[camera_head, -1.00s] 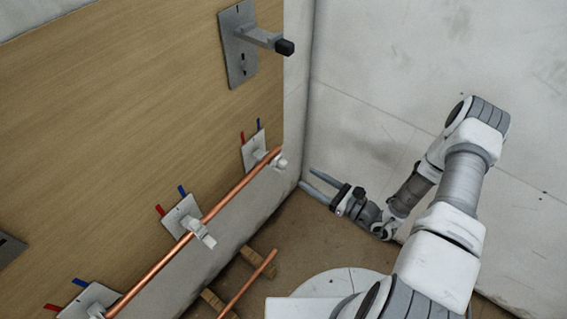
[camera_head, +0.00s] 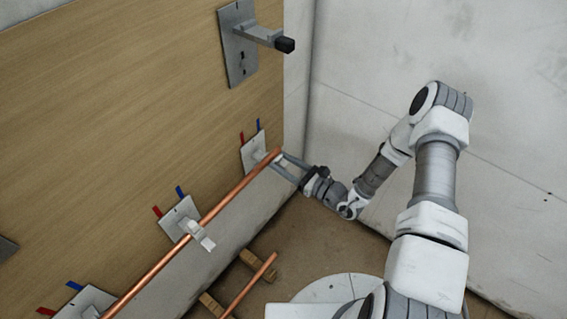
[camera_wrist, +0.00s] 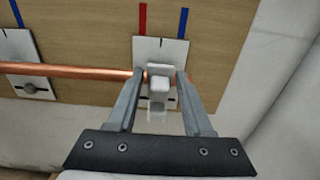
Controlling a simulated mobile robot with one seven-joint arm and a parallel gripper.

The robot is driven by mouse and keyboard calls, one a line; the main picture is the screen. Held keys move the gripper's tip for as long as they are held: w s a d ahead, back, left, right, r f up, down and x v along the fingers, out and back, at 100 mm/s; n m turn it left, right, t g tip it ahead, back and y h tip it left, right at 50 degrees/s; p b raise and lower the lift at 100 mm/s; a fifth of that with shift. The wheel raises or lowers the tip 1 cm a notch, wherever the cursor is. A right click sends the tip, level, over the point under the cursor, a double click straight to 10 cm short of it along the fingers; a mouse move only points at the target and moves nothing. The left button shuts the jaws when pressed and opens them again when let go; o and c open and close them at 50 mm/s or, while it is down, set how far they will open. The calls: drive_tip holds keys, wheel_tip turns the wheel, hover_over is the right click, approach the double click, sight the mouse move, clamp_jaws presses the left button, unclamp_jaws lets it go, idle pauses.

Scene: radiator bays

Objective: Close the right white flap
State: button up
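The right white flap (camera_wrist: 158,92) is a small white block on a pale square plate at the right end of the copper pipe (camera_wrist: 75,71). In the wrist view it lies between the two grey fingers of my gripper (camera_wrist: 158,80), which are apart, with a gap visible on either side of it. In the head view my gripper (camera_head: 280,166) is at the right end of the pipe (camera_head: 190,232), and its fingers partly hide the flap there. Whether a finger touches the flap or the pipe, I cannot tell.
The middle flap (camera_head: 200,236) sticks out from its plate, left of my gripper. A bracket with a black tip (camera_head: 284,45) juts from the wooden panel above. A pale wall (camera_head: 430,60) stands on the right. Another copper pipe (camera_head: 249,285) lies low on wooden blocks (camera_head: 252,258).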

clamp_jaws()
drive_tip(key=shift+r+p, duration=0.2)
drive_tip(key=shift+p, duration=0.15)
